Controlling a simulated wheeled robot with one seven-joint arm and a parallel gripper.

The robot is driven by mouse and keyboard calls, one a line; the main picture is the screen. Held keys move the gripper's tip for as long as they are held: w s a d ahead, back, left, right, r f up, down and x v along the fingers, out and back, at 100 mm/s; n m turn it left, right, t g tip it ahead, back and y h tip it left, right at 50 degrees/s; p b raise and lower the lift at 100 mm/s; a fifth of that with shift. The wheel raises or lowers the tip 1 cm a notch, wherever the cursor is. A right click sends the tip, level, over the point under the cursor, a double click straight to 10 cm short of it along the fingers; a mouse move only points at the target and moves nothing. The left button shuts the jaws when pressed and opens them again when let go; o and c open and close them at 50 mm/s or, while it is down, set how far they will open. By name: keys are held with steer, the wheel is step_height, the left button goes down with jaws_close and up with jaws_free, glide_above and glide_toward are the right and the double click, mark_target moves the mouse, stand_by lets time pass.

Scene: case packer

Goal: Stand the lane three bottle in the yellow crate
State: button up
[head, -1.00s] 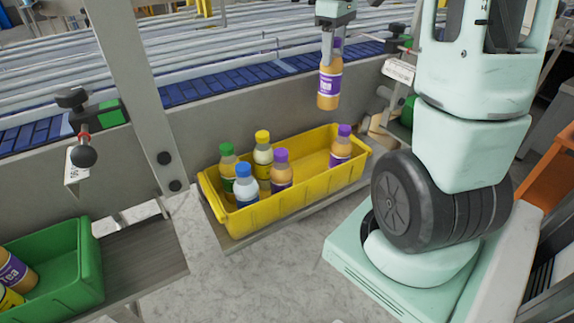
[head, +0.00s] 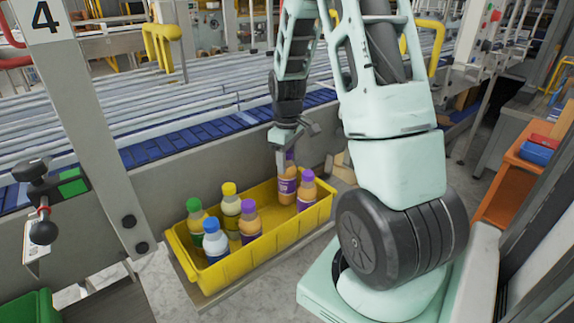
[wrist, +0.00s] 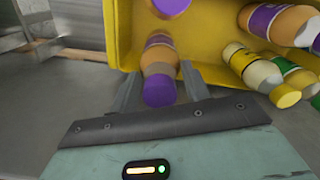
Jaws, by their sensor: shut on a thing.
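The yellow crate (head: 268,250) stands beside the conveyor; its yellow wall (wrist: 124,35) also shows in the wrist view. My gripper (head: 286,152) is shut on an orange bottle (head: 287,188) with a purple label and holds it upright, its lower part inside the crate's far right part. In the wrist view the held bottle's purple cap (wrist: 159,90) is between my fingers (wrist: 160,84). I cannot tell whether its base touches the crate floor. A purple-capped bottle (head: 306,190) stands close on its right.
Green-capped (head: 196,222), yellow-capped (head: 231,207), blue-capped (head: 215,243) and another purple-capped bottle (head: 249,222) stand in the crate's left and middle. The blue conveyor (head: 190,145) runs behind. A green crate (head: 35,307) is at the lower left.

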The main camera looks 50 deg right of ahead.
steer(key=shift+f, duration=1.3)
steer(key=o, duration=1.5)
step_height(320, 180, up, 12)
steer(key=shift+r+b, duration=0.15)
steer(key=shift+b, duration=0.65)
